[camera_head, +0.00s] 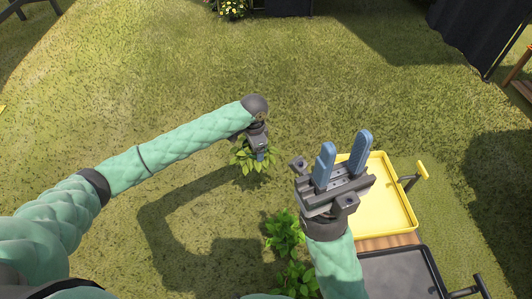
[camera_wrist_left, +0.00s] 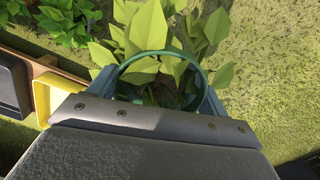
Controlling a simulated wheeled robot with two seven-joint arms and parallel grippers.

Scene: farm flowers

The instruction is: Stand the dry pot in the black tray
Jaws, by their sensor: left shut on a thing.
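My left gripper (camera_head: 259,154) is shut on a potted plant with yellow-green leaves (camera_head: 243,160), held over the grass. In the left wrist view the green pot rim (camera_wrist_left: 203,76) sits between the blue fingers, with leaves spreading above it; the soil is mostly shaded. I cannot tell from its look whether this is the dry pot. The black tray (camera_head: 398,272) is at the lower right, partly cut off by the frame, and its edge shows at the left of the left wrist view (camera_wrist_left: 12,90). My right gripper (camera_head: 343,165) is open and empty, its blue fingers apart.
A yellow tray (camera_head: 405,212) lies beyond the black tray on a wooden surface (camera_head: 385,242), partly behind my right gripper. Green plants (camera_head: 284,232) (camera_head: 297,278) stand left of the trays, near my right forearm. Open grass lies ahead.

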